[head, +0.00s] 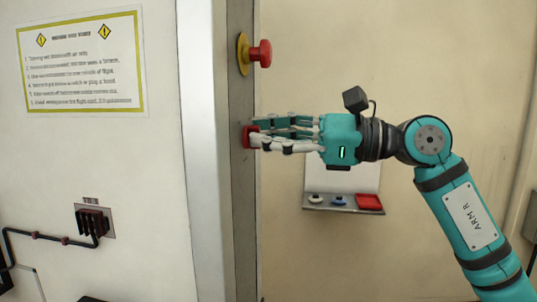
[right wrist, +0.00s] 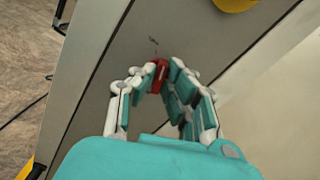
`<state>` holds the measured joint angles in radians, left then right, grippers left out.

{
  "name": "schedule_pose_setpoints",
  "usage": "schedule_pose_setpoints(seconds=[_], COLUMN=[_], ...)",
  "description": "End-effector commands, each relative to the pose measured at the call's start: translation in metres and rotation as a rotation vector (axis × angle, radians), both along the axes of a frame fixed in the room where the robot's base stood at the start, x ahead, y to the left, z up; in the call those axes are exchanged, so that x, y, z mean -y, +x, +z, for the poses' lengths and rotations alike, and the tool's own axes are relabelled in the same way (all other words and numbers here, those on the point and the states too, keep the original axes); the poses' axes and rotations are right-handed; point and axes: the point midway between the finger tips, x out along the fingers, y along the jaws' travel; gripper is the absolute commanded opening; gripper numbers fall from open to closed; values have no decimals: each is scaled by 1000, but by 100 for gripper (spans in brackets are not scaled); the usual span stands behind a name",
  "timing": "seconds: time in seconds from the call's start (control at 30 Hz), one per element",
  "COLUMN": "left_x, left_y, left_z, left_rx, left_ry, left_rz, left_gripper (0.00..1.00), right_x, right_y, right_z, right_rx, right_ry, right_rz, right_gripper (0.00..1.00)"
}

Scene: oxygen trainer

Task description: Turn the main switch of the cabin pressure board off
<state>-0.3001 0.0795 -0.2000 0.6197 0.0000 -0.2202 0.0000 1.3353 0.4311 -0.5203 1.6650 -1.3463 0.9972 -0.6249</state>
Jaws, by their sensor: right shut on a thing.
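The main switch is a red knob (head: 247,136) on the narrow grey side face of the board (head: 244,200), below the red mushroom button. My right gripper (head: 256,136) reaches in from the right with its fingers around the red knob and is shut on it. In the right wrist view the red knob (right wrist: 158,76) sits between the fingertips of the gripper (right wrist: 155,78), against the grey face. The fingers cover part of the knob, and its exact angle is hard to read. My left gripper is in neither view.
A red mushroom button (head: 262,54) on a yellow collar (head: 242,54) sticks out just above my right gripper. A warning sign (head: 82,62) and a dark connector (head: 92,222) with a cable are on the left panel. A small shelf (head: 345,207) holds several small items behind.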

Motion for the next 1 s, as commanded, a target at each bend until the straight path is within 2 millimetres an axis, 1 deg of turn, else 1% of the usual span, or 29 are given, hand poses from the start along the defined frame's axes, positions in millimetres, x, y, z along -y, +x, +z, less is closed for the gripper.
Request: schedule_pose_setpoints(seconds=[0.03,0.1,0.3,0.5,0.7,1.0], left_x=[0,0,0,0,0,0], left_y=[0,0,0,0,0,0], left_z=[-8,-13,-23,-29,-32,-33], left_rx=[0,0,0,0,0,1], left_ry=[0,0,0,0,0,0], left_rz=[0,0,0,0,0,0], left_gripper=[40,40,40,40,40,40], right_x=[0,0,-1,-1,-1,-1], right_y=[0,-1,-1,-1,-1,-1], right_z=[-5,-4,-3,-3,-2,-2], right_rx=[40,101,249,353,409,430], right_ry=[-10,-22,-52,-73,-85,-90], right_rz=[0,0,1,1,1,2], right_gripper=[0,0,0,0,0,0])
